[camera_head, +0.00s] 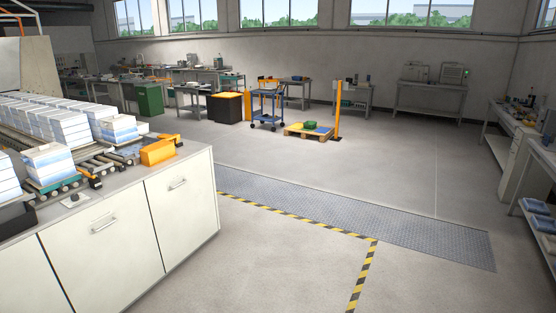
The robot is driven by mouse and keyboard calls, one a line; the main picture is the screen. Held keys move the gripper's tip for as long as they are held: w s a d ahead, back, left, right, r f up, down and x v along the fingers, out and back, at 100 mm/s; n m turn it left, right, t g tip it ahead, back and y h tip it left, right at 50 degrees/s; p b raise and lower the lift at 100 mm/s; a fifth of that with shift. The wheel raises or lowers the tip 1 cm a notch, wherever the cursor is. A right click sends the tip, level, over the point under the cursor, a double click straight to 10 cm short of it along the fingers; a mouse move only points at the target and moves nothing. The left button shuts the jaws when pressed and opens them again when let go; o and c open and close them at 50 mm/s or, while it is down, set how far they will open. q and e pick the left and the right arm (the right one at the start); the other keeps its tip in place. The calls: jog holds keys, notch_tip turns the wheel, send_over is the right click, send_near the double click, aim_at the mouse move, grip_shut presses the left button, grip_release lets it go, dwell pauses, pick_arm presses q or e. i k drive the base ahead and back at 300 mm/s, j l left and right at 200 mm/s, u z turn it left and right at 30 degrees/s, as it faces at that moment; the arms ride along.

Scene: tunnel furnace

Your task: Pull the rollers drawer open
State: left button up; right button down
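A white cabinet (192,222) stands at the left under a worktop with a roller conveyor (100,165). Its front has large flat panels. One panel (105,255) has a bar handle (104,225). The panel to its right has another bar handle (178,184). Both panels look closed, flush with the front. No label shows, so I cannot tell which one is the rollers drawer. Neither of my grippers is in view.
Stacked white and blue blocks (70,128) sit on the conveyor, and an orange piece (158,151) sits at the worktop's end. Yellow-black floor tape (300,217) borders a grey floor plate (350,210). The floor right of the cabinet is clear. A blue cart (267,108) stands farther back.

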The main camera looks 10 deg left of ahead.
aim_at(103, 255)
jog(key=i+j+u, duration=0.15)
jog(key=i+u, duration=0.6)
jog(key=u, duration=0.15)
jog(key=i+l+u, duration=0.15)
jog(key=i+u, duration=0.3)
jog(key=k, duration=0.05)
